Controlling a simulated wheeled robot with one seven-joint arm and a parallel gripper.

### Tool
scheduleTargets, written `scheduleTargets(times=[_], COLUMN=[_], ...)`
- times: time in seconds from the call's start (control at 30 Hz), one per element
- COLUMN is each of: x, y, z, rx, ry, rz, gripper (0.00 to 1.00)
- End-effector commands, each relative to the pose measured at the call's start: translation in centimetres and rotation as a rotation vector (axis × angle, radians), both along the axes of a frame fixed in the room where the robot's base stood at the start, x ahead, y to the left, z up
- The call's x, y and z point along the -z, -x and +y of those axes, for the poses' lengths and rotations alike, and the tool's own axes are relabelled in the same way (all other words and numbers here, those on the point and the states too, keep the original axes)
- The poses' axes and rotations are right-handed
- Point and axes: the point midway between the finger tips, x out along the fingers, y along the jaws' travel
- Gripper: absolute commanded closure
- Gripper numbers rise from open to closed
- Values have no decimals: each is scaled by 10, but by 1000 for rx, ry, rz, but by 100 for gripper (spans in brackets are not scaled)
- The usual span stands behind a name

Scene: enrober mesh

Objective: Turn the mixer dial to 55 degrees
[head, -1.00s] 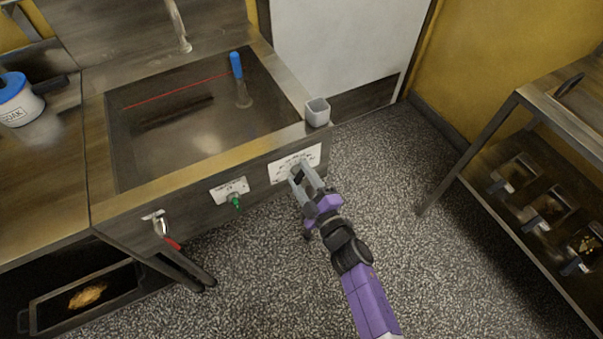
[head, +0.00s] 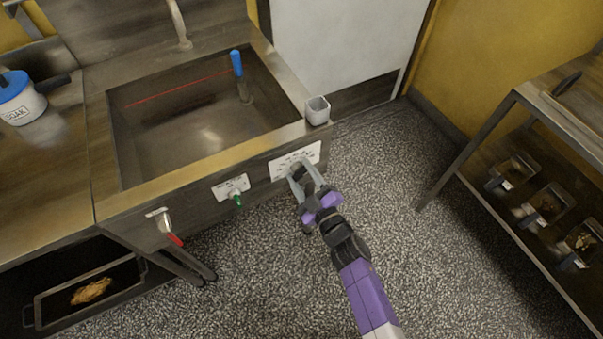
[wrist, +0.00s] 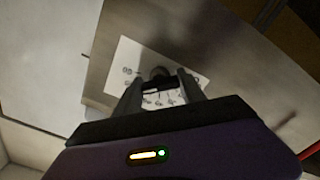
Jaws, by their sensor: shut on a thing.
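The mixer dial is a dark knob (wrist: 160,73) on a white marked plate (head: 307,155) on the front of the sink unit, near its right corner. In the wrist view the plate (wrist: 128,58) carries small marks around the knob. My gripper (head: 302,170) reaches up to the plate from the lower right. In the wrist view its two grey fingers (wrist: 159,82) close on the knob from both sides. The fingers hide part of the dial, and its angle cannot be read.
A second white plate with a green knob (head: 238,200) is left of the dial. A red-handled tap (head: 172,238) is further left. A grey cup (head: 317,110) stands on the corner above the dial. A shelf rack (head: 480,185) stands at right. The floor between is clear.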

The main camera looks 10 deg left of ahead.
Motion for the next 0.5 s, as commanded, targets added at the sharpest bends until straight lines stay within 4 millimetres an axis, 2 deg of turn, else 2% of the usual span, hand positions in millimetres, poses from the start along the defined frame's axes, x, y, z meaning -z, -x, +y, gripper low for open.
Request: scheduleTargets(times=[0.07,0.1,0.2,0.5], x=[2,2,2,1], y=[0,0,0,1], z=[-1,-1,-1,-1], rx=[3,3,3,1], ry=[2,2,2,2], rz=[3,3,3,1], gripper=[93,49,31,31])
